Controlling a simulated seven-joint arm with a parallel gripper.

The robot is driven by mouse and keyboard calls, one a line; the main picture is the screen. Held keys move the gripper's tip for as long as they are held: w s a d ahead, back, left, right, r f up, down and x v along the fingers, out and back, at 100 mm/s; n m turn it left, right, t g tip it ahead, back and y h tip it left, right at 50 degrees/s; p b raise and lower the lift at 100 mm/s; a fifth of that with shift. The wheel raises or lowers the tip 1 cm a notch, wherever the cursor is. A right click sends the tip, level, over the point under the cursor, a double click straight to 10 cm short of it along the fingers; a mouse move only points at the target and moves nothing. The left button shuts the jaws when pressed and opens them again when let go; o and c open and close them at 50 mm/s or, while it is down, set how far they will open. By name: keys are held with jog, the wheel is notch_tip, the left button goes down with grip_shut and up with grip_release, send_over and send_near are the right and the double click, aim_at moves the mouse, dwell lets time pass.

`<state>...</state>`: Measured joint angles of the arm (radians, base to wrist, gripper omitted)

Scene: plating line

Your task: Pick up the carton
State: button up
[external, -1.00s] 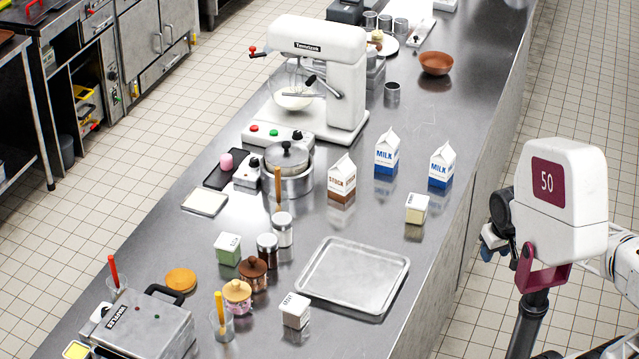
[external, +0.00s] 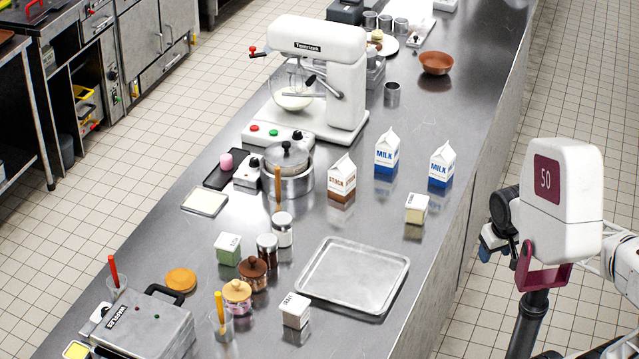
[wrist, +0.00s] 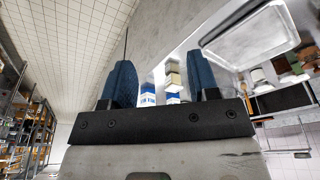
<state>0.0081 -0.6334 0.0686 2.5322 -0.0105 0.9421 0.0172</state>
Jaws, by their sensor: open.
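Three gable-top cartons stand upright on the steel counter in the external view. One is a white and brown carton marked STOCK (external: 341,180). The others are two white and blue MILK cartons, one left (external: 387,152) and one right (external: 441,166). My gripper (external: 487,246) is beyond the counter's right edge, to the right of the cartons and apart from them. In the wrist view my gripper (wrist: 163,84) shows two blue fingers spread apart with nothing held. Blue-marked milk cartons (wrist: 148,94) appear between the fingers in the distance, partly hidden.
A small cream-sided box (external: 416,209) stands near the right milk carton. A metal tray (external: 353,275) lies in front. A lidded pot (external: 287,175) and a mixer (external: 318,75) stand left of and behind the cartons. The counter's right edge has some bare room.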

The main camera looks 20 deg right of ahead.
jog(key=o, duration=0.7)
jog(key=w+d+r+n, duration=0.2)
jog(key=w+r, duration=0.2)
jog(key=w, duration=1)
jog(key=n+g, duration=0.3)
jog(key=n, duration=0.2)
send_over(443, 150)
notch_tip(443, 150, down, 9)
jog(key=shift+d+r, duration=0.1)
jog(key=shift+w+d+f, duration=0.2)
jog(key=shift+w+f, duration=0.15)
jog(key=shift+w, duration=0.15)
